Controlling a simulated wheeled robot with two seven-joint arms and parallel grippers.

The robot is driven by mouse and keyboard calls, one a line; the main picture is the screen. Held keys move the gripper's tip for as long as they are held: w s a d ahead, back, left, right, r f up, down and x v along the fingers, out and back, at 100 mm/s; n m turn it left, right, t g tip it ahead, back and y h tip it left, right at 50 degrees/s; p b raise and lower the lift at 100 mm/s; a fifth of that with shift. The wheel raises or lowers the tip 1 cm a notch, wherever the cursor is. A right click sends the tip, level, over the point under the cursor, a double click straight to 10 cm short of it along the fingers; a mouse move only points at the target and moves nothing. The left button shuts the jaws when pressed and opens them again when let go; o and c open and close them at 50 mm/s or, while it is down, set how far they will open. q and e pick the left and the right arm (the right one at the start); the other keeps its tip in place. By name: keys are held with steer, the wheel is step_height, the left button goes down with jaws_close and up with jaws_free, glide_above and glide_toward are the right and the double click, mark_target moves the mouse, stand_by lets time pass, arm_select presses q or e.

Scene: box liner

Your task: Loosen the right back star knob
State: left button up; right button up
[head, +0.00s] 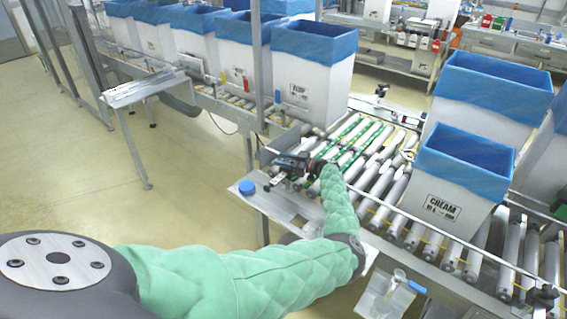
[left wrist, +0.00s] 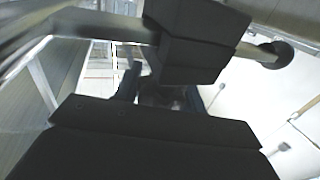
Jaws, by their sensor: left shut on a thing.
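My left gripper (head: 290,166) is at the left end of the roller conveyor's near guide rail, with its arm reaching in from the left. It is shut on a dark thing there, likely a star knob, mostly hidden by the fingers. In the left wrist view the black fingers (left wrist: 165,94) close around a dark, shadowed part. A round black knob (left wrist: 275,53) on a grey bar shows to the right of them. In the head view a dark knob (head: 381,91) stands at the far rail, and another (head: 545,293) at the lower right. My right gripper is not in view.
A white box with blue liner marked CREAM (head: 445,207) stands on the rollers at right. Several lined boxes (head: 310,90) line the back conveyor. A blue cap (head: 247,187) lies on the near ledge, left of the gripper. The floor (head: 90,170) at left is mostly clear.

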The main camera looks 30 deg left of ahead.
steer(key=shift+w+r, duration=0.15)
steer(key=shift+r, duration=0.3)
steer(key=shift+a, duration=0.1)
arm_select(q)
steer(key=o, duration=1)
steer(key=shift+c, duration=0.2)
